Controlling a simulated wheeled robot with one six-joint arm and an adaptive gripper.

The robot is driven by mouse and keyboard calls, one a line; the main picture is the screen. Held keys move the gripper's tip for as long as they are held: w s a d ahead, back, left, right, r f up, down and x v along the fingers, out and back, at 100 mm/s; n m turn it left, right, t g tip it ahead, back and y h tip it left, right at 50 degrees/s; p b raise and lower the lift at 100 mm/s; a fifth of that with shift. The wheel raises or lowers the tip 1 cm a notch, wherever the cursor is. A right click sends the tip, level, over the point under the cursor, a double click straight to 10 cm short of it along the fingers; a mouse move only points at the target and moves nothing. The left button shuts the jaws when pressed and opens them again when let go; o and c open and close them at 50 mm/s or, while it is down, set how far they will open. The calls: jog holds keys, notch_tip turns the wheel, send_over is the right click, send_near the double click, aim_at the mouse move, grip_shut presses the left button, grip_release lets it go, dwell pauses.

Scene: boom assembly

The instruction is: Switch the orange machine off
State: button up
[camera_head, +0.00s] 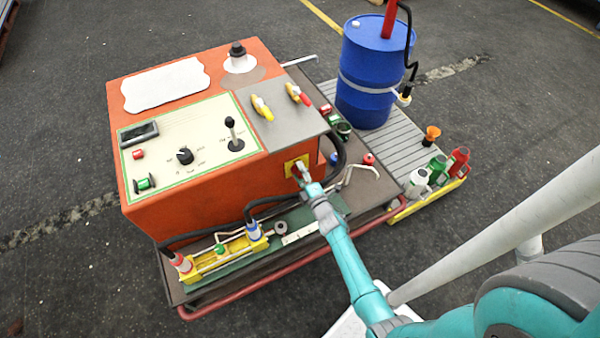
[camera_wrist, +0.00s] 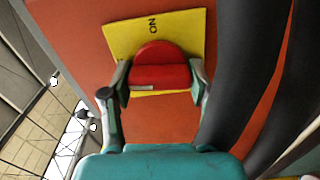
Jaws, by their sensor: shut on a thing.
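The orange machine (camera_head: 225,170) stands on a dark cart, with its control panel facing up. On its front side is a yellow plate (camera_head: 291,164), also seen in the wrist view (camera_wrist: 182,28) with the word "ON" on it, turned sideways. A red rotary switch (camera_wrist: 160,68) sits on this plate. My gripper (camera_head: 301,172) is at the plate; in the wrist view its two fingers (camera_wrist: 160,88) are shut on the red switch, one on each side. In the head view my gripper hides the switch.
Black hoses (camera_wrist: 240,80) run close beside my gripper. A yellow-framed cylinder assembly (camera_head: 222,254) lies left of my arm. A blue drum (camera_head: 372,75) and several bottles (camera_head: 437,170) stand on the grey slatted deck at right. A red rail (camera_head: 250,284) edges the cart.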

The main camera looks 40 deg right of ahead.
jog(key=shift+n, duration=0.6)
jog(key=o, duration=1.2)
jog(key=shift+c, duration=0.2)
jog(key=v, duration=1.2)
jog(key=shift+a, duration=0.1)
